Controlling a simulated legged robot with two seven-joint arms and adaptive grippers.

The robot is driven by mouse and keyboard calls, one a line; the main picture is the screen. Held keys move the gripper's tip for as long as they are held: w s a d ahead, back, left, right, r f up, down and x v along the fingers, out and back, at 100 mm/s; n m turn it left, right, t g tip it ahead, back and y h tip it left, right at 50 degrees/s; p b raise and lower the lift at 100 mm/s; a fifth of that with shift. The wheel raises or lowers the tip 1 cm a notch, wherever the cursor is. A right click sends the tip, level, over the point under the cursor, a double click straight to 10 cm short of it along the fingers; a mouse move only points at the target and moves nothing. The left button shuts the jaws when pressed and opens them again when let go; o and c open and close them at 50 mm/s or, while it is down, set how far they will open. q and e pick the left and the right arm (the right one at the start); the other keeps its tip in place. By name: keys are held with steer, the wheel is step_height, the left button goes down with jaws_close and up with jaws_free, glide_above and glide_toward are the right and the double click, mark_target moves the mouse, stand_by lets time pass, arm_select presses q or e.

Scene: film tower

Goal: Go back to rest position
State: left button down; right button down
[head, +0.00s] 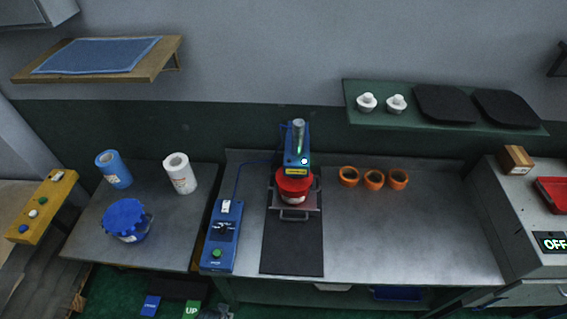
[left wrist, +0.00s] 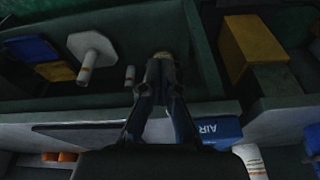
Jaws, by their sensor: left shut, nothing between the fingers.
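In the left wrist view, my left gripper (left wrist: 160,68) has its dark fingers brought together at the tips, shut and empty. Below the fingers the left wrist view is dark, with a blue panel lettered "AIR" (left wrist: 215,128) near them. In the head view, no arm is clearly seen over the benches; a small grey shape at the bottom edge is too cut off to identify. My right gripper is in neither view.
A blue machine (head: 296,152) with a red-topped container (head: 294,186) stands on the middle bench, beside a blue control box (head: 222,236). Orange rings (head: 373,179) sit to its right. A blue-lidded tub (head: 127,220) stands on the left bench. The right bench front is clear.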

arm_select(q)
steer(key=s+f+g+b, duration=0.1)
steer(key=s+f+b, duration=0.15)
steer(key=f, duration=0.85)
steer(key=s+f+b, duration=0.1)
steer(key=s+f, duration=0.3)
steer(key=f, duration=0.7)
steer(key=s+a+f+g+b, duration=0.1)
steer(key=s+a+f+b, duration=0.2)
steer(key=s+f, duration=1.1)
steer(key=shift+s+a+f, duration=0.15)
steer(key=shift+s+f, duration=0.15)
steer(key=shift+f, duration=0.25)
